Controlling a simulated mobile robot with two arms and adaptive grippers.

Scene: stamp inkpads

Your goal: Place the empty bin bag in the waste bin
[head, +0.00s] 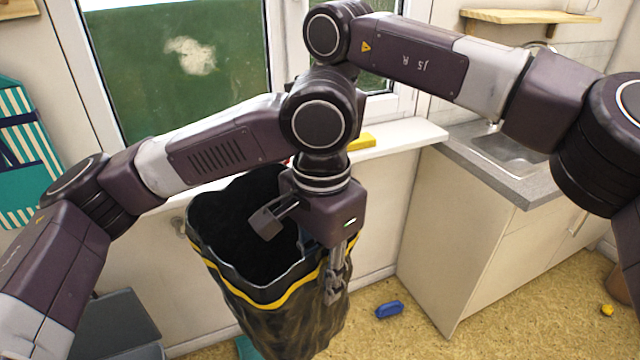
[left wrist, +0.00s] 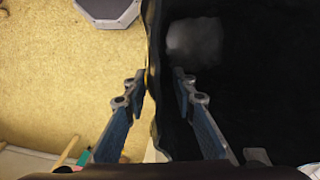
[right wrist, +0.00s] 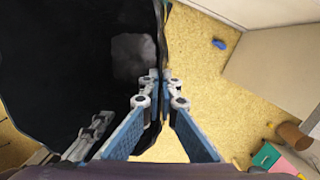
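The black bin bag (head: 297,320) with a yellow stripe hangs mouth-up in the middle of the head view, empty apart from a pale patch deep inside. My left gripper (head: 335,275) is at its near right rim. In the left wrist view the left fingers (left wrist: 160,82) stand apart, one outside and one inside the rim. In the right wrist view my right fingers (right wrist: 161,82) are close together on the bag's rim; the left arm hides them in the head view. A dark grey box-like object (head: 115,322), possibly the waste bin, is at lower left.
A window sill (head: 405,140) runs behind the bag. A counter with a sink (head: 515,155) stands at right. A blue object (head: 389,310) lies on the floor right of the bag. A striped teal bag (head: 25,165) is at far left. The floor between bag and cabinet is mostly free.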

